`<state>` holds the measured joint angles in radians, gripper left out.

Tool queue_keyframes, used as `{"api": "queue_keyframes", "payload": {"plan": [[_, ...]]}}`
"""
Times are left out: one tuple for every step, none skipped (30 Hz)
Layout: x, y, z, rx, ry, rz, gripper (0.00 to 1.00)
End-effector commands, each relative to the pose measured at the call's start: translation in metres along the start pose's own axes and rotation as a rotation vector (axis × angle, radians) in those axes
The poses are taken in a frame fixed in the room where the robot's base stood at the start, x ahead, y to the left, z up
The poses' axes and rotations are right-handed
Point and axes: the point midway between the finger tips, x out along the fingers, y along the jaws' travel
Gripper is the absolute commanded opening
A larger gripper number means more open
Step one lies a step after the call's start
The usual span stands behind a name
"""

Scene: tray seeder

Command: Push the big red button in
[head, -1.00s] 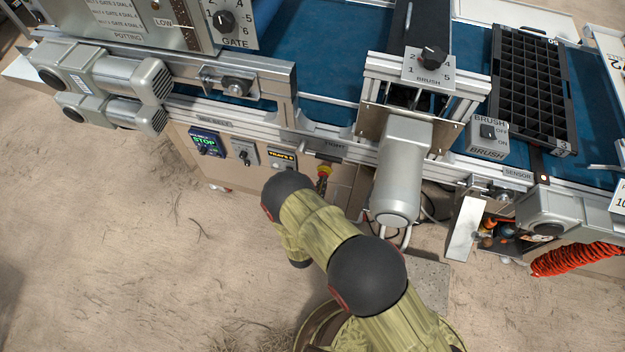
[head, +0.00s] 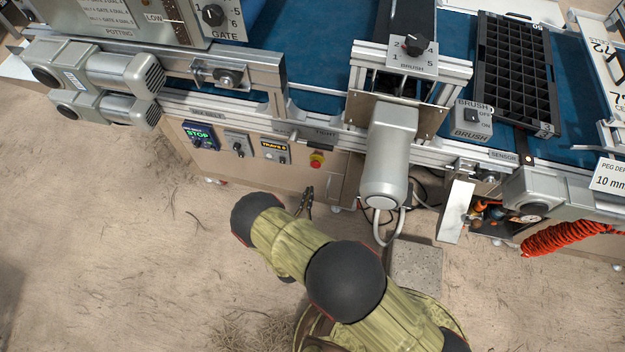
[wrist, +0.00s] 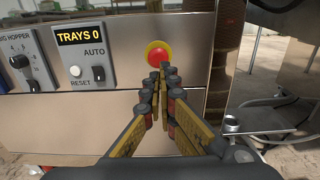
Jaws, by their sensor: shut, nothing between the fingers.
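The big red button (head: 317,156) with a yellow collar sits on the front panel of the machine, right of the tray counter box. It also shows in the wrist view (wrist: 158,54), just beyond and slightly above my fingertips. My gripper (head: 308,190) is below the button in the head view, apart from it. In the wrist view my gripper (wrist: 162,72) is shut and empty, its fingertips pointing at the panel close to the button's lower edge. Whether the button is pressed in cannot be told.
Left of the button are the tray counter box (head: 275,152), a dial box (head: 238,144) and a blue STOP display (head: 199,136). A grey motor (head: 388,165) hangs to the right, with a white pipe below it.

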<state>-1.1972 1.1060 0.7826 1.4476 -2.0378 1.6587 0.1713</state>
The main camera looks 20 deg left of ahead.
Motion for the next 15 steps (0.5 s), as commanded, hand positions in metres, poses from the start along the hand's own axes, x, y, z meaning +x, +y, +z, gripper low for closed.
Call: {"api": "queue_keyframes", "payload": {"plan": [[-0.011,0.001,0.002,-0.003,0.001,0.005,0.0],[-0.015,0.001,0.002,-0.002,0.001,0.005,0.0],[-0.021,0.001,0.002,-0.002,0.001,0.004,0.0],[-0.025,0.001,0.002,-0.002,0.001,0.004,0.0],[-0.029,0.001,0.001,-0.002,0.001,0.004,0.0],[-0.033,0.0,0.001,-0.003,0.001,0.003,0.0],[-0.035,0.0,0.0,-0.003,0.001,0.003,0.0],[-0.038,0.0,0.0,-0.003,0.001,0.003,0.0],[-0.04,0.0,0.0,-0.003,0.001,0.002,0.0],[-0.042,-0.001,0.0,-0.004,0.001,0.001,0.0],[-0.043,-0.001,0.0,-0.003,0.001,0.001,0.0],[-0.044,-0.001,-0.001,-0.003,0.001,0.001,0.0],[-0.044,-0.001,-0.001,-0.003,0.001,0.0,0.0],[-0.045,-0.001,-0.001,-0.003,0.001,0.0,0.0],[-0.045,-0.001,-0.001,-0.003,0.001,0.0,0.0]]}}
